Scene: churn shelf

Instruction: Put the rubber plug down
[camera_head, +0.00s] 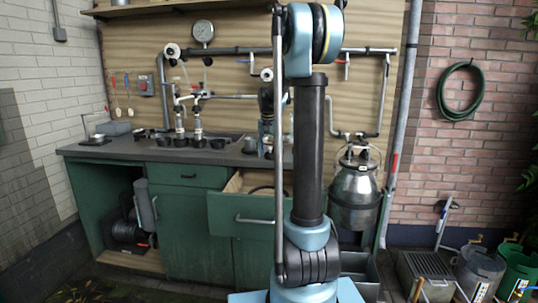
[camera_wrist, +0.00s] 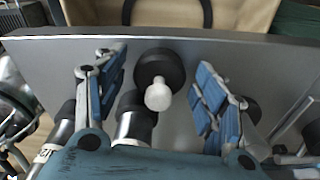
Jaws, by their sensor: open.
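In the wrist view, my gripper (camera_wrist: 161,62) is open, its blue-padded fingers spread wide over the grey counter (camera_wrist: 60,50). Between the fingers is a pale, rounded stub (camera_wrist: 158,97), which looks like the rubber plug, though I cannot be sure. It shows in front of a black round piece (camera_wrist: 158,66); I cannot tell whether the two are joined. Neither finger appears to touch them. In the head view, my arm hides part of the counter (camera_head: 120,149), and the plug cannot be made out there.
A metal cylinder with a black end (camera_wrist: 135,125) is close beside the stub. Several black cups (camera_head: 197,142) stand along the counter. An open drawer (camera_head: 238,219) juts out below, holding a black hoop (camera_wrist: 166,10). A steel churn (camera_head: 354,188) is at the right.

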